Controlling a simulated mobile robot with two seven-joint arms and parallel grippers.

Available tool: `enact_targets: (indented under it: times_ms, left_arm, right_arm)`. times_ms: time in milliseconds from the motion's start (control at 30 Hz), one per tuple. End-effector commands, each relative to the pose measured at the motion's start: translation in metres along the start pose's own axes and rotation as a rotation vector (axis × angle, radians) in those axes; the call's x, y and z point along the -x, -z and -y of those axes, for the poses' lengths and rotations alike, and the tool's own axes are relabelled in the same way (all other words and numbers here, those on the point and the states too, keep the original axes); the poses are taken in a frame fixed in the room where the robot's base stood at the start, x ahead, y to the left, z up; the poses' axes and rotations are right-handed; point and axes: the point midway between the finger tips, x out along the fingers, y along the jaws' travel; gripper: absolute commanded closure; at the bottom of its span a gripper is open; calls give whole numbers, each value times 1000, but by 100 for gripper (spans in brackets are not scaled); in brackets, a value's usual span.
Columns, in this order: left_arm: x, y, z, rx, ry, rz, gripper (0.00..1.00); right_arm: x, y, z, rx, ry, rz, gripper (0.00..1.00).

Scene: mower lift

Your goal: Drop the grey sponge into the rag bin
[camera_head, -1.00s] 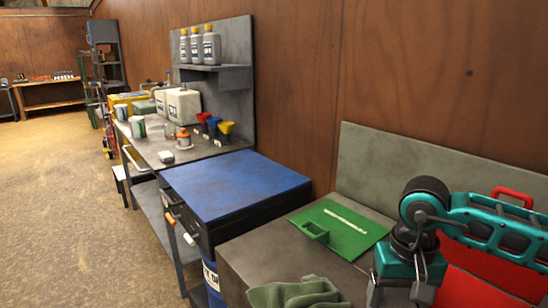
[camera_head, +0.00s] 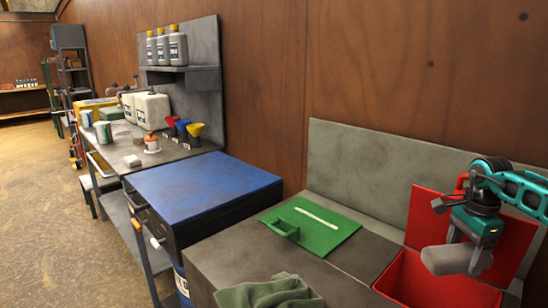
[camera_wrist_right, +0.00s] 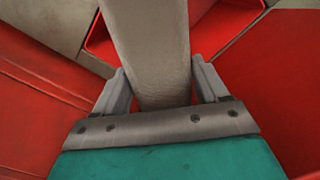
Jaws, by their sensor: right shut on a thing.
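My right gripper (camera_head: 464,248) is at the right of the head view, shut on the grey sponge (camera_head: 447,259). The sponge is held over the open red bin (camera_head: 420,283), above its opening. In the right wrist view the sponge (camera_wrist_right: 150,50) sits between the two fingers (camera_wrist_right: 155,90), with red bin walls on both sides. The bin's red lid (camera_head: 428,215) stands raised behind it. The bin's floor is mostly hidden by the gripper and sponge. My left gripper is not in view.
A green lid or panel (camera_head: 325,235) with a handle lies left of the bin on the grey bench (camera_head: 230,262). A green cloth (camera_head: 270,293) lies at the bench's front. A blue-topped cabinet (camera_head: 200,190) stands further left.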

Motion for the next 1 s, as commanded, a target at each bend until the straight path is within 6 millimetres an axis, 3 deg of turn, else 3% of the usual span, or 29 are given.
enact_targets:
  times_ms: [367,533,800,833,1000]
  left_arm:
    - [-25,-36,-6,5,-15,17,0]
    - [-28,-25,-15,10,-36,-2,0]
    - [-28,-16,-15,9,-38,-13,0]
    - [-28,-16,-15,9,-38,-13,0]
    - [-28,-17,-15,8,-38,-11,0]
  right_arm:
    - [-46,0,0,4,0,0,58]
    - [-55,0,0,4,0,0,58]
    - [-54,-1,0,4,0,0,58]
    - [-54,-1,0,4,0,0,26]
    - [-54,-1,0,4,-1,0,10]
